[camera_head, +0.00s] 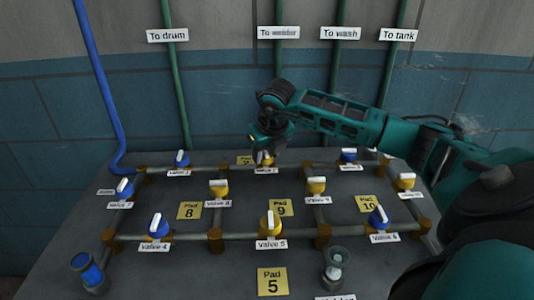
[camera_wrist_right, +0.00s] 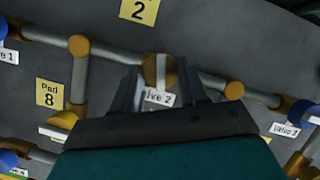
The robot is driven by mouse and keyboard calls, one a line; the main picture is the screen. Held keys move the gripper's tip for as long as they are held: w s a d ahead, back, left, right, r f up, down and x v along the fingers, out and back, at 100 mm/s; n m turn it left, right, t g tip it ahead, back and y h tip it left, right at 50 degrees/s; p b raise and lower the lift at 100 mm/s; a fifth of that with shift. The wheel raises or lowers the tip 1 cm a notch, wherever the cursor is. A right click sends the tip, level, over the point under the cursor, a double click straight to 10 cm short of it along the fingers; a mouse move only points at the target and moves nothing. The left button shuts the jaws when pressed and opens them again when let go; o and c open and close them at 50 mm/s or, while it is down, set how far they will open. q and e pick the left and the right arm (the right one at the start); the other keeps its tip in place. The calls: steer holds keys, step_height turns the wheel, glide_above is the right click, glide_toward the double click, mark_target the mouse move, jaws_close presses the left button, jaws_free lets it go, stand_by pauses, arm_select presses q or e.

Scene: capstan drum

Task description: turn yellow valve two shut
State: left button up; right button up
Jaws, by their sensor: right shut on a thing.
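Yellow valve two (camera_head: 265,160) sits in the middle of the back pipe run in the head view, largely covered by my right gripper (camera_head: 264,148). In the right wrist view its round yellow body (camera_wrist_right: 149,70) shows with a white bar handle across the pipe line. Its label (camera_wrist_right: 160,98) is partly covered. The two fingers of my right gripper (camera_wrist_right: 160,92) stand on either side of the valve and are shut on it. Exact finger contact with the handle is hard to see. My left gripper is not in view.
Blue valves (camera_head: 181,158) and (camera_head: 348,156) flank it on the same pipe. Yellow valves (camera_head: 219,189) and (camera_head: 317,187) stand in front. Yellow pad plates such as pad 9 (camera_head: 281,207) lie on the grey panel. Labelled green pipes (camera_head: 177,95) rise along the wall behind.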

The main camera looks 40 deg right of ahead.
steer(key=shift+m+g+h, duration=0.3)
steer(key=shift+m+h, duration=0.1)
steer(key=shift+m, duration=1)
steer(key=o, duration=1)
steer(key=shift+o, duration=0.2)
steer(key=shift+a+r, duration=0.1)
steer(key=v, duration=1.2)
steer(key=shift+a+r, duration=0.15)
steer(key=shift+r, duration=0.15)
